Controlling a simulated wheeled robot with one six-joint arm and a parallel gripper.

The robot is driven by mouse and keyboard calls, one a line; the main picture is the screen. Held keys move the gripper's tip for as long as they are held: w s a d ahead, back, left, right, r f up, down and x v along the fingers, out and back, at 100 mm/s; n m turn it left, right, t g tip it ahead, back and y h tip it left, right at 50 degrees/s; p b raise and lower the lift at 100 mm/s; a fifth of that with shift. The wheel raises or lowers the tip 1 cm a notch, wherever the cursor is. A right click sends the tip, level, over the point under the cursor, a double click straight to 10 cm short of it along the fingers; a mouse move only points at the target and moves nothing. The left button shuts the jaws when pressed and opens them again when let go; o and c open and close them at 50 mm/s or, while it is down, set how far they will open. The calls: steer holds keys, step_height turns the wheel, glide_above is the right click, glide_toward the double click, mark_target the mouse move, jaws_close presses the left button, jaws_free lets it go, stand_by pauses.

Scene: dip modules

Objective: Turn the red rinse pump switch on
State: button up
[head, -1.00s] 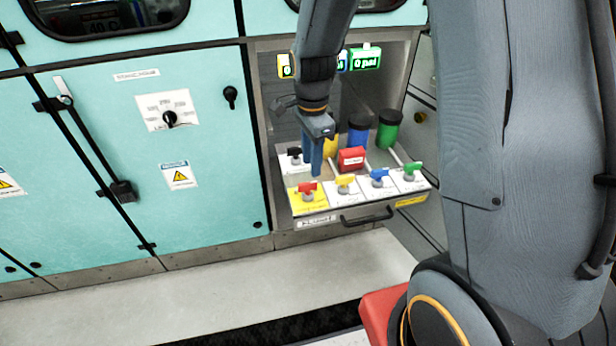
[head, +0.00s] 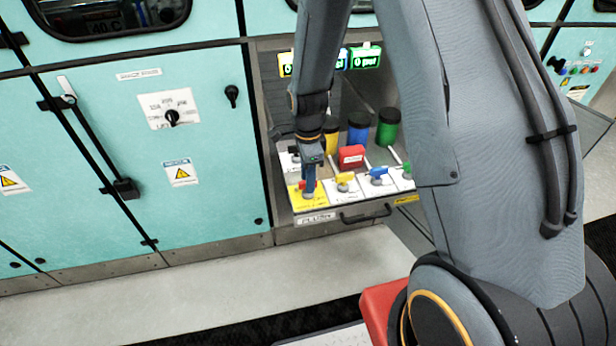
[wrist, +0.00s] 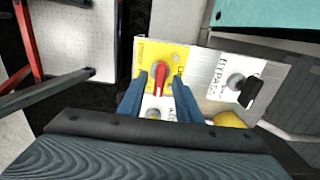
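The red switch (wrist: 160,74) sits on a yellow plate (wrist: 179,53) in the wrist view. Its lever runs roughly up and down in that view, with printed labels on either side. My gripper (wrist: 158,92) is open, with one blue finger on each side of the lower part of the lever. I cannot tell whether either finger touches it. In the head view my gripper (head: 309,191) is over the yellow plate (head: 296,196) at the front left of the panel and hides most of the red switch (head: 317,184).
Yellow (head: 344,178) and blue (head: 378,171) switches stand in the same row to the right. A black bypass switch (wrist: 251,91) is close by in the wrist view. A red block (head: 351,156) and coloured cylinders (head: 358,133) stand behind. A black drawer handle (head: 366,214) is in front.

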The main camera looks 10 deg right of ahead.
steer(key=shift+c, duration=0.2)
jaws_close()
steer(key=shift+n, duration=0.3)
steer(key=n+p, duration=0.1)
steer(key=n, duration=0.2)
steer(key=shift+n, duration=0.3)
steer(key=n, duration=0.4)
steer(key=n+p, duration=0.1)
steer(key=n, duration=0.8)
steer(key=shift+n, duration=0.3)
